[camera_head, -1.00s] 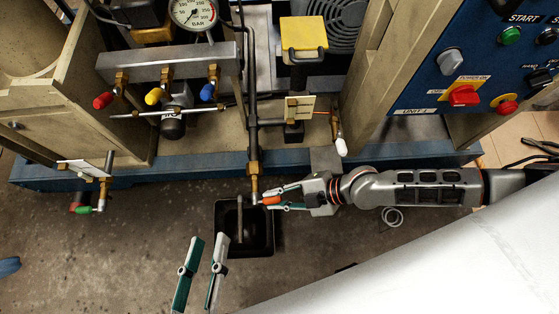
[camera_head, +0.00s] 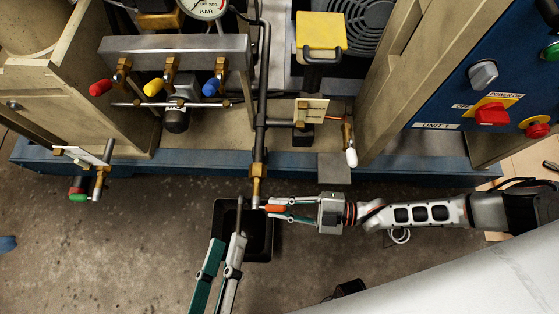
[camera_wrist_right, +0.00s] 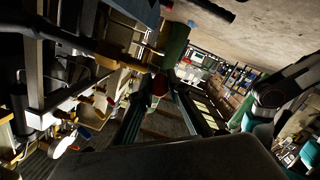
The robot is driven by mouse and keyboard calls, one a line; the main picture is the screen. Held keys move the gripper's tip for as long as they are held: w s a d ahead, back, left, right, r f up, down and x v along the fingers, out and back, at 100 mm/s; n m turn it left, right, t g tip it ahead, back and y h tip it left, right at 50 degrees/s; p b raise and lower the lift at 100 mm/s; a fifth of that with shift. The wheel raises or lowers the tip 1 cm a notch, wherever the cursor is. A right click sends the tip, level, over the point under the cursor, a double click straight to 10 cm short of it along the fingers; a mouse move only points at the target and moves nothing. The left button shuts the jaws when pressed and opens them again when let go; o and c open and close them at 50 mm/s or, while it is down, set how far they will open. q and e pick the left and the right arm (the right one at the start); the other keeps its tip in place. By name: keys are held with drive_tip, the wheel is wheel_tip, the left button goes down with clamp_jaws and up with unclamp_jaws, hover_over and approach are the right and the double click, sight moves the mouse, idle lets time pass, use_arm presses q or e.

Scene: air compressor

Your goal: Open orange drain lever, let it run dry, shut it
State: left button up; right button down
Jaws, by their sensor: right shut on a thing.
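The orange drain lever (camera_head: 275,208) sticks out to the right from the brass valve (camera_head: 257,188) at the bottom of a vertical pipe. My right gripper (camera_head: 272,208) comes in from the right and is shut on the lever's orange handle, which points roughly sideways. In the right wrist view a red-orange piece (camera_wrist_right: 159,84) shows between my dark fingers. A black drain pan (camera_head: 262,248) lies on the floor below the valve. I cannot make out any water.
Red, yellow and blue handles (camera_head: 154,87) hang from a manifold at the upper left. A green-handled valve (camera_head: 80,198) is at the left, a white-tipped lever (camera_head: 351,157) right of the pipe. A blue control panel (camera_head: 455,90) is at the upper right.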

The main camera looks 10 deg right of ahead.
drive_tip(key=shift+a+f, duration=0.15)
drive_tip(key=shift+f, duration=0.05)
idle(0.4)
drive_tip(key=c, duration=2)
unclamp_jaws()
drive_tip(key=shift+c, duration=0.2)
drive_tip(key=shift+o, duration=0.6)
drive_tip(key=shift+f, duration=0.1)
drive_tip(key=v, duration=1.2)
drive_tip(key=shift+f, duration=0.15)
